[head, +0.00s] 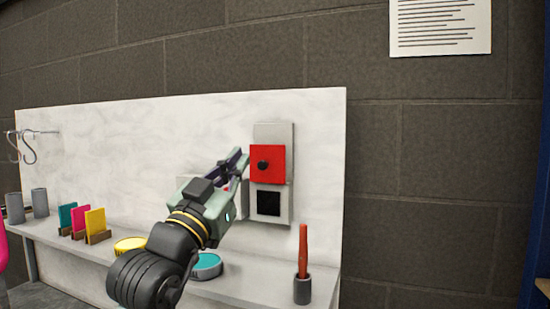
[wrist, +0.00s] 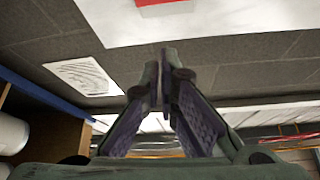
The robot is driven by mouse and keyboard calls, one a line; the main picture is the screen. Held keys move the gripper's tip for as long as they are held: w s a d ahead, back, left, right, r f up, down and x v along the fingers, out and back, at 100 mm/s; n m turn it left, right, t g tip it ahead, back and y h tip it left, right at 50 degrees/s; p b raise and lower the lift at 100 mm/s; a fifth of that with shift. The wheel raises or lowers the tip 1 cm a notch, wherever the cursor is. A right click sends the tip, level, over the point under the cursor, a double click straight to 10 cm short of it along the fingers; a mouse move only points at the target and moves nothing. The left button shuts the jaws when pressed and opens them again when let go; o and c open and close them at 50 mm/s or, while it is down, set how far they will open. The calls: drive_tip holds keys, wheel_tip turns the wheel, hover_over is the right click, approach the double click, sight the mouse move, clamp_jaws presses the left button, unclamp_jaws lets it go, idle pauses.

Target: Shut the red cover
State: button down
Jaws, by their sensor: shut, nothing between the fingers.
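Below the cover a black square (head: 268,203) is exposed. My gripper (head: 242,158) is just left of the cover at about knob height; I cannot tell whether it touches the cover's edge. In the wrist view the fingertips (wrist: 165,54) are together with nothing between them. A red patch at the top edge of that view looks like part of the cover.
A shelf runs below the panel. A red stick in a grey cup (head: 302,290) stands at its right end. A teal-topped round tin (head: 206,266) and a yellow tin (head: 130,244) are near my arm. Coloured cards (head: 95,222) and grey cups (head: 40,202) stand left.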

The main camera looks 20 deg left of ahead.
drive_tip(key=p+x, duration=0.4)
drive_tip(key=x, duration=0.6)
drive_tip(key=shift+w+a+f+p, duration=0.1)
drive_tip(key=shift+w+f+p, duration=0.1)
drive_tip(key=shift+f, duration=0.85)
drive_tip(key=shift+w+a+f+p, duration=0.1)
drive_tip(key=shift+w+f+p, duration=0.15)
drive_tip(key=shift+f, duration=0.8)
drive_tip(key=shift+f, duration=0.1)
wheel_tip(320, 180, down, 10)
drive_tip(key=b, duration=1)
drive_tip(key=shift+f, duration=0.1)
